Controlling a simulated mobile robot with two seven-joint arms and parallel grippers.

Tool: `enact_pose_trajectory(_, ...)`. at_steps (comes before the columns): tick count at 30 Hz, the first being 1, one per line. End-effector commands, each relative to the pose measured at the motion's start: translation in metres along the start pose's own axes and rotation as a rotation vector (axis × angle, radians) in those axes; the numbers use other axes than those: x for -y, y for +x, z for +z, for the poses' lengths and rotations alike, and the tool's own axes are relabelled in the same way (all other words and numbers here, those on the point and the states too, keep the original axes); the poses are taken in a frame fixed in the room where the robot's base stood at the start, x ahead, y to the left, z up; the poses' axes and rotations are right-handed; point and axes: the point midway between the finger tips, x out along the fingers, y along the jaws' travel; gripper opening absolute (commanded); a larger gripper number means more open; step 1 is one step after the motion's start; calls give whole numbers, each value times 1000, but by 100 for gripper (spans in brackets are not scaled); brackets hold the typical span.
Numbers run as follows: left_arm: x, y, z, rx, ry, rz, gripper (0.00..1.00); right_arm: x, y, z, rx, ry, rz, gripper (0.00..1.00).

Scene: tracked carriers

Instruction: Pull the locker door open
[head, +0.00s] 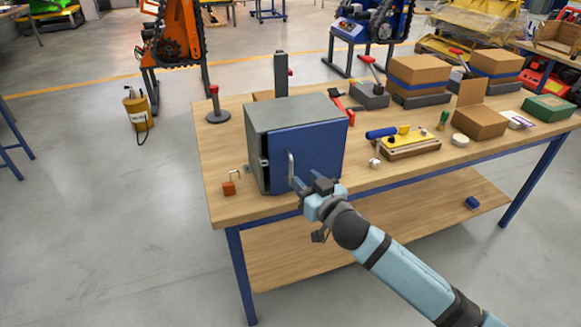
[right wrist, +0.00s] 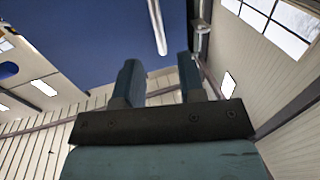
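The grey locker (head: 290,112) stands on the workbench. Its blue door (head: 318,152) faces me, and a dark gap shows along the door's left edge, so it looks slightly ajar. A pale upright bar handle (head: 291,170) is near that edge; it also shows in the right wrist view (right wrist: 157,26). My right gripper (head: 304,178) is in front of the door, just right of the handle in the head view. Its fingers (right wrist: 159,66) are apart with nothing between them. In the wrist view the handle lies ahead, lined up between the fingertips. My left gripper is out of view.
The wooden workbench (head: 222,150) has an orange padlock (head: 229,188) left of the locker and a red-topped stand (head: 216,108) behind it. A yellow fixture with a blue cylinder (head: 405,140) and several boxes stand to the right. The bench front before the door is narrow.

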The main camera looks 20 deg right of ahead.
Motion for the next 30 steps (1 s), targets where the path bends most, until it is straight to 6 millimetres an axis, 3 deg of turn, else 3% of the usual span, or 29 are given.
enact_pose_trajectory(3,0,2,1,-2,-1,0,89,0,25,0,-2,-1,0,36)
enact_pose_trajectory(10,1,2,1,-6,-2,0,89,0,58,0,0,0,0,36)
enact_pose_trajectory(23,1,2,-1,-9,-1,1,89,0,68,0,1,1,0,36)
enact_pose_trajectory(28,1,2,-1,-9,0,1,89,0,68,0,1,1,0,2)
enact_pose_trajectory(30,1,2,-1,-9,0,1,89,0,68,0,1,1,0,0)
